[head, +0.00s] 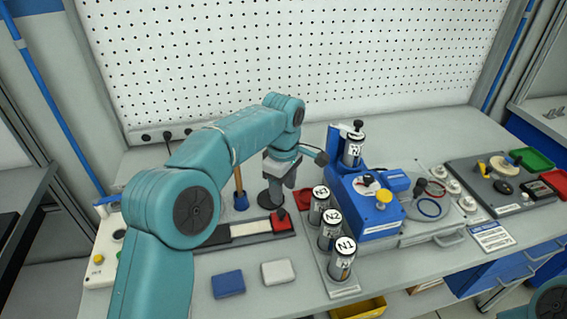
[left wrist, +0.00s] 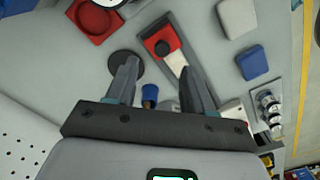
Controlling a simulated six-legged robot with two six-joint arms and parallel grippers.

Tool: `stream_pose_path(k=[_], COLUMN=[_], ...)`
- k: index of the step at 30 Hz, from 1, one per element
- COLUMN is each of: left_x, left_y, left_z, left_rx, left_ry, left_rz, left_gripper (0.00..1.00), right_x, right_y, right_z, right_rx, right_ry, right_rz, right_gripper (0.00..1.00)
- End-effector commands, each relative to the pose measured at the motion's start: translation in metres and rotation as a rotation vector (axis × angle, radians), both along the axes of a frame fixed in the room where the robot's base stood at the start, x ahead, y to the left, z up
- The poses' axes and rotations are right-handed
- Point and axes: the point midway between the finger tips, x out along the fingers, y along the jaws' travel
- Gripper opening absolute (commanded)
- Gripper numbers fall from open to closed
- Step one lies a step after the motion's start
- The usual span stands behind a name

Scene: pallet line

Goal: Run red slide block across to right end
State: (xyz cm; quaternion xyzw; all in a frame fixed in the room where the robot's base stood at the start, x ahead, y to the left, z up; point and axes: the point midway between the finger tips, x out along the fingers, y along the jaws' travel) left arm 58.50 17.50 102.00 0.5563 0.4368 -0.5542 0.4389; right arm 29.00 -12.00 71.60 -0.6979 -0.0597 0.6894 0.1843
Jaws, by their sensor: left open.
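The red slide block (head: 283,224) with a black knob sits at the right end of its dark rail (head: 205,242), and a white strip shows to its left. In the left wrist view the red block (left wrist: 152,34) is at the upper end of the rail, beyond my fingertips. My left gripper (head: 277,195) is open and empty, just above and behind the block in the head view. Its two fingers (left wrist: 157,72) show apart in the left wrist view, with nothing between them. My right gripper is out of view.
Several labelled cylinders (head: 330,236) stand right of the rail, beside a blue machine (head: 375,217). A blue block (head: 228,284) and a white block (head: 278,272) lie in front. A black disc (left wrist: 125,65) and a red dish (left wrist: 92,20) are close to the fingers.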

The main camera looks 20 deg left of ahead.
Motion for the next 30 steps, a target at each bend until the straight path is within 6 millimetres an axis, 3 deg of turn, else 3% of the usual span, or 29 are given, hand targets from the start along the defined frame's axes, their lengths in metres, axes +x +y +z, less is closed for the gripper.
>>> stream_pose_path(k=[1,6,12,30], left_x=[0.001,0.001,0.0,0.0], left_y=[-0.001,-0.001,-0.001,-0.001], left_z=[0.017,0.058,0.085,0.094], left_rx=[-0.001,0.0,0.0,0.0], left_ry=[-0.006,-0.004,-0.003,-0.001], left_rz=[0.0,0.0,-0.001,-0.001], left_gripper=[0.52,0.52,0.52,0.52], right_x=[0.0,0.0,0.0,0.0], right_y=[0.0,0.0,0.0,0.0], right_z=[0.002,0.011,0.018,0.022], right_rx=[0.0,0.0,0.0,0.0], right_ry=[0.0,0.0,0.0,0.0], right_rz=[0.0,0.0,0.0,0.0], right_gripper=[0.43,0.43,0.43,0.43])
